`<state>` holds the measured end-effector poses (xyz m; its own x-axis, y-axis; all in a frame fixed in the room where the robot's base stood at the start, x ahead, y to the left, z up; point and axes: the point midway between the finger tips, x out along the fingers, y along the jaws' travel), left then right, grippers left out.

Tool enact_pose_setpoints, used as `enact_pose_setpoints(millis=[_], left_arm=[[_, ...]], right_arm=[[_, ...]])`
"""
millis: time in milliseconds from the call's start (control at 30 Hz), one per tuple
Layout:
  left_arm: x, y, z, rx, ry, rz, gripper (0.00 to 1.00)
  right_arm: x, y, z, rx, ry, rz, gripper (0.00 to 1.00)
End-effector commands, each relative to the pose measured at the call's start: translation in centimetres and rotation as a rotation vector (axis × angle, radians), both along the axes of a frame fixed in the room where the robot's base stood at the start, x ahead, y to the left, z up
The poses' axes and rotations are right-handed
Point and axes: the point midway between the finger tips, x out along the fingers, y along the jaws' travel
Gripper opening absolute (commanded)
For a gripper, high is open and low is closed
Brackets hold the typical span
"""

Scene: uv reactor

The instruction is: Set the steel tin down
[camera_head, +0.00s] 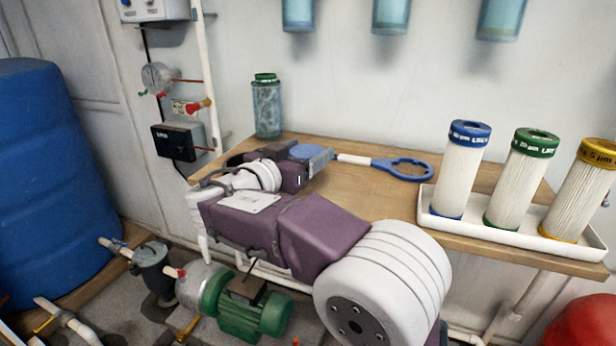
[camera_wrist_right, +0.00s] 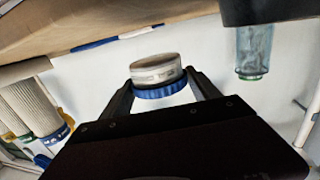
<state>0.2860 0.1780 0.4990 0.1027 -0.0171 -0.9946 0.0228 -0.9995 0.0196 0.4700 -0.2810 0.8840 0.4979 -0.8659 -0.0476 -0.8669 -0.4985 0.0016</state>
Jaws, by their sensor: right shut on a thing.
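The steel tin (camera_wrist_right: 156,68) shows in the right wrist view as a short round metal tin with a blue lid (camera_wrist_right: 160,91). In the head view only its blue top (camera_head: 306,151) shows, and my wrist hides the rest. My right gripper (camera_wrist_right: 158,78) is shut on the tin, one finger on each side. In the head view the right gripper (camera_head: 314,156) is over the left part of the wooden table (camera_head: 350,197). I cannot tell whether the tin touches the table. My left gripper is not in view.
A green-capped clear housing (camera_head: 267,108) stands behind the gripper at the table's left end. A blue ring wrench (camera_head: 402,169) lies to the right. A white tray (camera_head: 510,233) holds three filter cartridges. Bare wood shows around the wrench.

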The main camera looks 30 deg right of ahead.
Motion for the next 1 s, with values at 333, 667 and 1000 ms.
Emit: enact_pose_setpoints(millis=[333, 667, 1000], left_arm=[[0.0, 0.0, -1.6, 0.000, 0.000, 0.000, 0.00], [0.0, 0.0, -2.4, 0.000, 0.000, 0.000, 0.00], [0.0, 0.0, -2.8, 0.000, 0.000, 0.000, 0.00]], right_arm=[[0.4, 0.6, -2.6, -0.001, 0.002, 0.000, 0.27], [0.4, 0.6, -4.4, 0.000, -0.002, 0.000, 0.27], [0.4, 0.6, -4.7, 0.000, 0.000, 0.000, 0.92]])
